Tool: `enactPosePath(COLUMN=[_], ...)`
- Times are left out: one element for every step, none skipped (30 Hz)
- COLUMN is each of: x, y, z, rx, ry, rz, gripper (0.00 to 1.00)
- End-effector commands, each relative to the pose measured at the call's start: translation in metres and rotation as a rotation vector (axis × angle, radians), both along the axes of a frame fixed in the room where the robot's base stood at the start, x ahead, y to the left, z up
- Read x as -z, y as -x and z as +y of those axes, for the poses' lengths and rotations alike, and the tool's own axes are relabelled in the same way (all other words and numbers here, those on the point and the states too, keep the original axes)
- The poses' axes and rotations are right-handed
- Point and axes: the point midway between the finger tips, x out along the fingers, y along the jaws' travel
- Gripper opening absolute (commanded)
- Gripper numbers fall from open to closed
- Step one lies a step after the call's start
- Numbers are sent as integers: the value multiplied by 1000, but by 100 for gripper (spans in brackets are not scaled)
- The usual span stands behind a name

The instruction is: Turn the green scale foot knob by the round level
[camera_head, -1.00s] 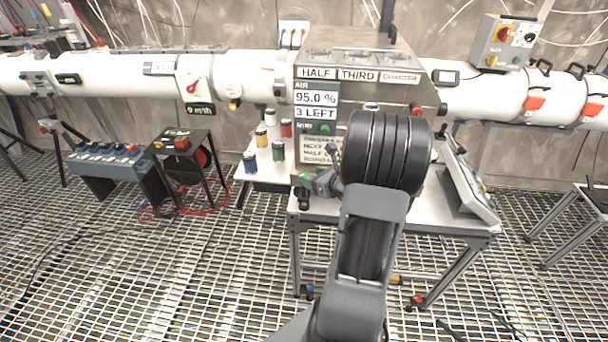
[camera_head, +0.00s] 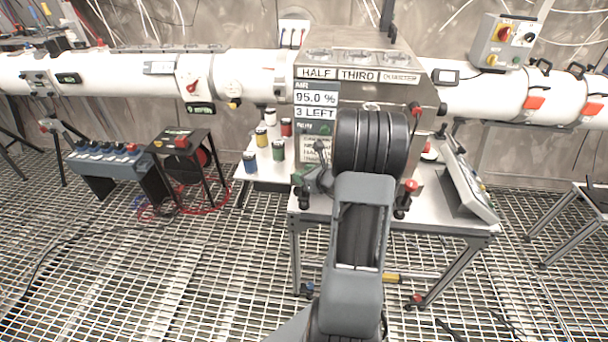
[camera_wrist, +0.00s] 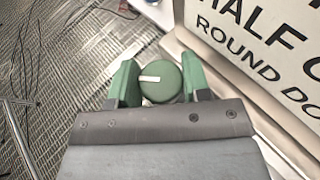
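In the wrist view the green knob (camera_wrist: 161,82), round with a white line on its top, sits between the two green fingers of my gripper (camera_wrist: 160,78). One finger is on each side of it, with hardly any gap visible. Whether they press on it I cannot tell. In the head view my gripper (camera_head: 311,176) is low at the left front corner of the steel box (camera_head: 358,56), partly hidden by my wrist. The knob cannot be told apart from the green fingers there. I cannot make out the round level in either view.
The box's lettered sign (camera_wrist: 262,38) is close on the right in the wrist view. A black post with a red top (camera_head: 410,186) stands right of my arm. A tilted panel (camera_head: 470,187) lies at the table's right.

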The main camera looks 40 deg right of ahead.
Motion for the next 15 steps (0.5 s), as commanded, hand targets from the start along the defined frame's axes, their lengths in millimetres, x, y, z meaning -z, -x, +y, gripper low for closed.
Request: enactPosePath(x=[0,0,0,0,0,0,-1,-1,-1,-1,-1,-1,-2,-1,-1], y=[0,0,0,0,0,0,0,0,-1,-1,-1,-1,-1,-1,-1], z=[0,0,0,0,0,0,0,-1,-1,-2,-2,-2,-2,-2,-2], rx=[0,0,0,0,0,-2,-9,-20,-41,-63,-89,-126,-155,-182,-220], ry=[0,0,0,0,0,0,0,1,2,2,2,1,2,3,2], rz=[0,0,0,0,0,-1,-1,-2,-3,-3,-3,-2,-4,-3,-3], gripper=[31,28,24,21,20,20,20,20,20,20,20,20,20,20,20])
